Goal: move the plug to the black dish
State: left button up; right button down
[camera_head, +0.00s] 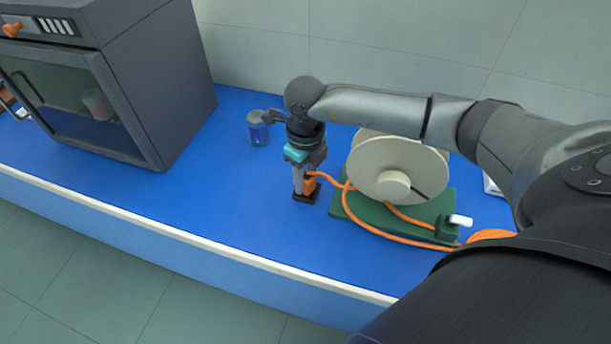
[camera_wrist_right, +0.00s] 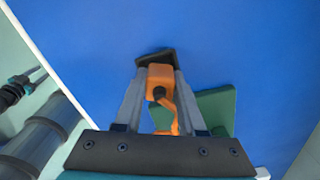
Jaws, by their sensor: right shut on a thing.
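The orange plug (camera_head: 310,185) is between the fingers of my right gripper (camera_head: 304,187), which is shut on it. In the right wrist view the plug (camera_wrist_right: 160,80) sits upright between the two grey fingers (camera_wrist_right: 157,90), with its orange cable leading back from it. The black dish (camera_head: 305,197) shows as a small dark shape directly under the plug and fingertips. It also shows just past the plug in the right wrist view (camera_wrist_right: 154,57), partly hidden. I cannot tell whether the plug touches it. A dark, teal-marked part at that view's left edge looks like my left gripper (camera_wrist_right: 35,78); its jaws are unclear.
A cream cable reel (camera_head: 390,168) on a green base (camera_head: 437,210) stands right of the gripper; orange cable loops around it. A dark oven-like cabinet (camera_head: 150,85) fills the left. The blue bench (camera_head: 200,200) is clear in front.

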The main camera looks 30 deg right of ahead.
aim_at(306, 177)
jog(key=shift+f, duration=0.4)
jog(key=c, duration=0.8)
grip_release()
jog(key=shift+o, duration=0.2)
jog(key=shift+r, duration=0.1)
jog(key=shift+r+p, duration=4.05)
jog(key=shift+r, duration=1.4)
jog(key=shift+s+f, duration=0.1)
